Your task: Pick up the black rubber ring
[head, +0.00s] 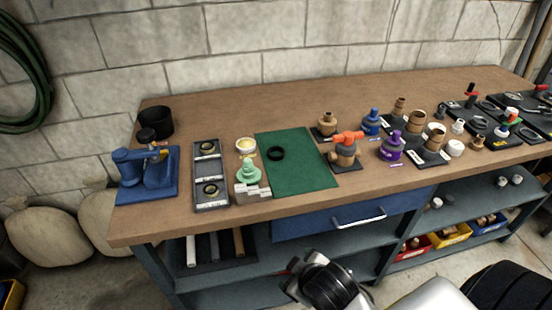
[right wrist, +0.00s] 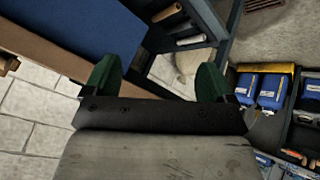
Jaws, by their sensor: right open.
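A black rubber ring (head: 276,153) lies flat on the green mat (head: 305,175) on the wooden workbench in the head view. Nothing touches it. My right arm comes in at the bottom of the head view, in front of the bench and well away from the ring; its fingertips are not clear there. In the right wrist view my right gripper (right wrist: 156,79) has its two green fingers spread wide with nothing between them. The ring does not show in that view. My left gripper is not in view.
Left of the mat stand a green fitting (head: 250,176), a dark tray (head: 211,206) with a ring-like part, and a blue vise-like tool (head: 150,182). An orange-handled valve (head: 345,150) stands at the mat's right edge. A drawer handle (head: 359,219) projects from the bench front.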

